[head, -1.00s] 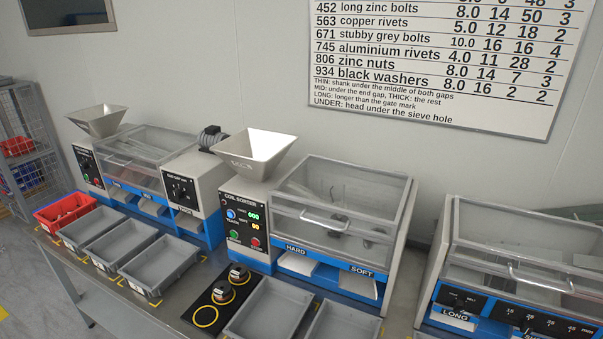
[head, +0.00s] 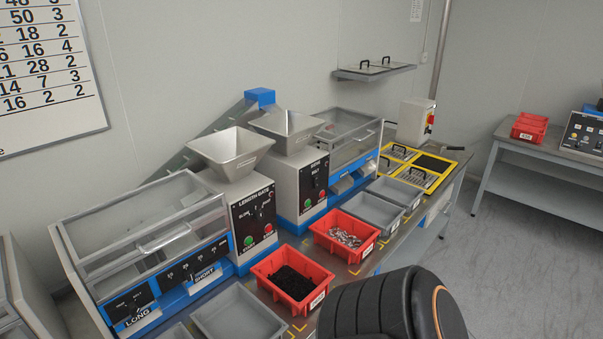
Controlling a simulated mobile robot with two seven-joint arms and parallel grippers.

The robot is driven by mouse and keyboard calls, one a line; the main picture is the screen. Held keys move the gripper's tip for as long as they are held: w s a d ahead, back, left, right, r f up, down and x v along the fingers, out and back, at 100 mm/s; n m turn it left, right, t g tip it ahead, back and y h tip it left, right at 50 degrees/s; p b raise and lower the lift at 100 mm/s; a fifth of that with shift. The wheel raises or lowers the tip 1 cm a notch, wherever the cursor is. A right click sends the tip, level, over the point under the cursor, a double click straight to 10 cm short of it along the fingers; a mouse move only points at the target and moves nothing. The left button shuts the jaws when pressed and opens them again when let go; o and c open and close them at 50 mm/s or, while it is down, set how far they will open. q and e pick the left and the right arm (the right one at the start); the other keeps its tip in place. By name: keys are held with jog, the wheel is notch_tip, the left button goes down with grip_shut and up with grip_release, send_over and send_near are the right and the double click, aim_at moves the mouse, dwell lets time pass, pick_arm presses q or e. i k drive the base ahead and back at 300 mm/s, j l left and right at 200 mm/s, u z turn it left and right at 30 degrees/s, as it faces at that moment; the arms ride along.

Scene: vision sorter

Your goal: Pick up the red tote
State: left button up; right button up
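Two red totes stand on the bench in front of the machines. The nearer red tote (head: 325,281) holds a heap of small black parts. The other red tote (head: 320,228), just behind it, holds small silvery parts. A dark rounded part of my arm shows at the bottom, right of the nearer tote and apart from it in the picture. Neither gripper's fingers are in view. More red totes (head: 529,127) sit stacked on a separate table at the far right.
Grey trays (head: 240,314) stand left of the nearer red tote, and more grey trays (head: 372,210) stand beyond the farther one. The length gate machine (head: 259,222) rises behind the totes. A yellow-framed panel (head: 447,158) lies at the bench's far end. The floor at right is clear.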

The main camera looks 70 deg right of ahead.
aim_at(294, 280)
jog(key=z, duration=2.15)
